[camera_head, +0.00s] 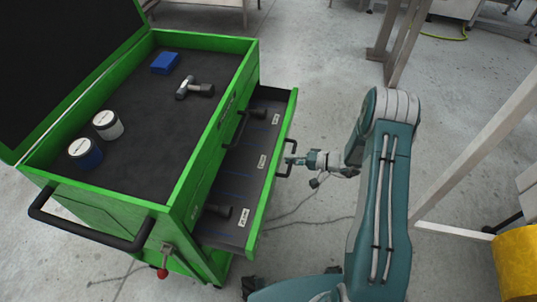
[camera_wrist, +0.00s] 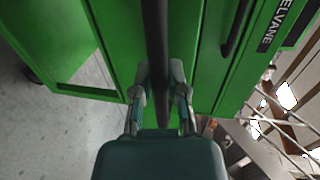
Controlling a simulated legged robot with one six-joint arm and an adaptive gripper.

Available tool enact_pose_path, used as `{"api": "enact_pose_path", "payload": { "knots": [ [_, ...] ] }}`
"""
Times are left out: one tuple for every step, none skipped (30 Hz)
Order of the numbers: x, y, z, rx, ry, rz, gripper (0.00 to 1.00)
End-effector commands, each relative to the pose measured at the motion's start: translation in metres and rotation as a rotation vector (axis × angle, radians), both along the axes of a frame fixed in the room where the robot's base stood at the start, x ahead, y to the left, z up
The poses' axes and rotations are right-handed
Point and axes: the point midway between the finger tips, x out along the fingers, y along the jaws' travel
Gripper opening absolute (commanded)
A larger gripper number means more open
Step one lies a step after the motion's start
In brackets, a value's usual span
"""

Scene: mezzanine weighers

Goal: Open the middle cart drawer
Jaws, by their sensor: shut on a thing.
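The green tool cart (camera_head: 190,215) stands at the left in the head view. One drawer (camera_head: 246,185), below a closed upper drawer front with its own black handle (camera_head: 236,130), is pulled out well to the right. Its dark inside shows white labels and black tools. My gripper (camera_head: 291,160) is at this drawer's black handle (camera_head: 284,174). In the wrist view my gripper (camera_wrist: 160,76) is shut on the black handle bar (camera_wrist: 155,30), one finger on each side. The lower part of the cart's front is hidden behind the open drawer.
The cart's top tray holds a blue block (camera_head: 165,62), a hammer (camera_head: 192,89) and two white-lidded jars (camera_head: 107,124) (camera_head: 85,153). A black push bar (camera_head: 90,228) juts out at the near side. A pale post (camera_head: 480,135) and a yellow object (camera_head: 518,262) stand at the right.

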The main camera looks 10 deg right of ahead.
Motion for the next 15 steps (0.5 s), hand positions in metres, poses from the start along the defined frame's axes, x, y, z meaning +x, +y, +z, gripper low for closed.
{"api": "enact_pose_path", "payload": {
  "knots": [
    [-0.006,-0.016,-0.004,-0.006,0.009,-0.008,0.0],
    [-0.009,-0.024,-0.004,-0.006,0.009,-0.008,0.0],
    [-0.013,-0.034,-0.004,-0.005,0.009,-0.008,0.0],
    [-0.016,-0.041,-0.004,-0.006,0.008,-0.006,0.0],
    [-0.018,-0.048,-0.004,-0.005,0.009,-0.008,0.0],
    [-0.022,-0.057,-0.005,-0.006,0.009,-0.006,0.0],
    [-0.025,-0.064,-0.005,-0.006,0.009,-0.008,0.0],
    [-0.027,-0.071,-0.005,-0.006,0.009,-0.005,0.0],
    [-0.03,-0.079,-0.005,-0.005,0.009,-0.007,0.0],
    [-0.032,-0.084,-0.005,-0.005,0.009,-0.004,0.0],
    [-0.034,-0.09,-0.005,-0.005,0.009,-0.006,0.0],
    [-0.037,-0.097,-0.005,-0.005,0.01,-0.004,0.0],
    [-0.039,-0.102,-0.005,-0.005,0.01,-0.005,0.0],
    [-0.04,-0.106,-0.005,-0.005,0.01,-0.005,0.0],
    [-0.042,-0.111,-0.005,-0.005,0.01,-0.003,0.0]
  ]
}}
